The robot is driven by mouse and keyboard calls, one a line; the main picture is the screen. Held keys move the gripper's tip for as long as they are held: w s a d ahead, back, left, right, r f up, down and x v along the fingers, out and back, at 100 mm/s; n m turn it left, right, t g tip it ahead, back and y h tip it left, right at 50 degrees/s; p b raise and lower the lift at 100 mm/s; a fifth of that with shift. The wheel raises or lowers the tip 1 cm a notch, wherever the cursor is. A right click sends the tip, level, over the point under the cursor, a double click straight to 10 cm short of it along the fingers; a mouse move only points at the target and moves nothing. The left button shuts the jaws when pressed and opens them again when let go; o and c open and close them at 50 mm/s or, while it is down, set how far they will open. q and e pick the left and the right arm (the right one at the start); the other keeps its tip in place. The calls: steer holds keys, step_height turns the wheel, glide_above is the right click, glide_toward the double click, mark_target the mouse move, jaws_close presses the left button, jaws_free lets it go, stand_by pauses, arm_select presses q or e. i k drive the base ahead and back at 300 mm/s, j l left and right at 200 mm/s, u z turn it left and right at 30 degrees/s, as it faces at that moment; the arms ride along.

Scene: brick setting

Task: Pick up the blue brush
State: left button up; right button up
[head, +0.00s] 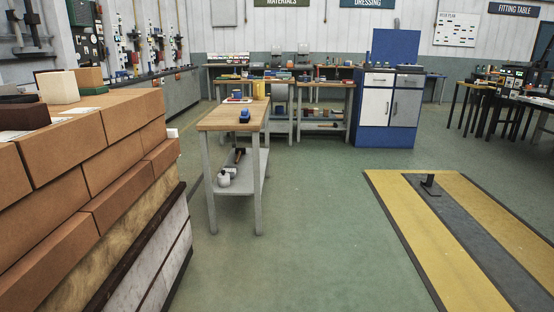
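A small blue object (244,116) lies on the wooden top of a narrow grey-legged table (230,120), near its front right edge. It may be the blue brush, but it is too small for me to make out bristles. Behind it on the same table top are a blue and white item (237,97) and a yellow item (259,90). Neither of my grippers shows in the head view.
A stack of brown bricks (90,190) fills the near left. The table's lower shelf (245,177) holds a white pot and a tool. A blue cabinet (388,105) and workbenches stand behind. Green floor (310,220) is clear; a yellow-striped strip (440,220) lies right.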

mark_target(245, 117)
steer(key=i+l+z, duration=0.1)
steer(key=i, duration=1.75)
steer(key=i+l+u, duration=0.1)
steer(key=i+u, duration=0.4)
steer(key=i+l+u, duration=0.3)
steer(key=u, duration=0.15)
steer(key=i+l+u, duration=0.5)
steer(key=k+j, duration=0.05)
